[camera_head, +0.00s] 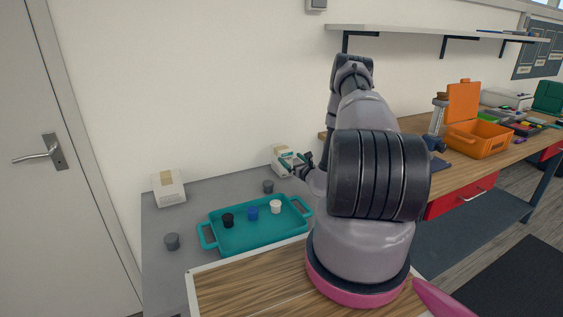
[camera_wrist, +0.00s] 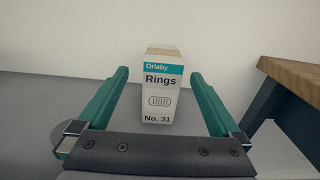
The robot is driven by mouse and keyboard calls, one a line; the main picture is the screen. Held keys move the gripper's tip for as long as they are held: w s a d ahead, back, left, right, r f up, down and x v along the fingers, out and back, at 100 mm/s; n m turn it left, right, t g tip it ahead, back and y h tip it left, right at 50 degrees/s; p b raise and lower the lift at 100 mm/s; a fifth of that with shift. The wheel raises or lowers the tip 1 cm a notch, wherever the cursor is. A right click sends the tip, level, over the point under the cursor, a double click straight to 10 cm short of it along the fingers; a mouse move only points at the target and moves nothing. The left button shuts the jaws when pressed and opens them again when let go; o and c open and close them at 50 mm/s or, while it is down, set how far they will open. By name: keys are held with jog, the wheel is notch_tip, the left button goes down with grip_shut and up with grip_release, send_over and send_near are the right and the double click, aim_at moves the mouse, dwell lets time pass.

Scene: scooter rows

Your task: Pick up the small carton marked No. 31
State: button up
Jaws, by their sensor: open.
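The small carton marked No. 31 (camera_wrist: 160,92) stands upright on the grey table in the wrist view. It is white with a teal band reading "Orlaby" and the word "Rings". My gripper (camera_wrist: 160,80) is open, with one teal finger on each side of the carton and a visible gap to each. In the head view the carton (camera_head: 281,157) stands near the wall, partly hidden by my gripper (camera_head: 293,163) and arm.
A teal tray (camera_head: 237,239) holds a black, a blue and a white piece. Grey pieces (camera_head: 172,241) (camera_head: 268,186) stand beside it. Another white carton (camera_head: 169,188) stands at the left. A wooden bench (camera_wrist: 295,85) rises at the right, with an orange case (camera_head: 478,137) on it.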

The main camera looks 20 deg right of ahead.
aim_at(282, 148)
jog(key=w, duration=1)
jog(key=shift+w, duration=0.25)
grip_shut()
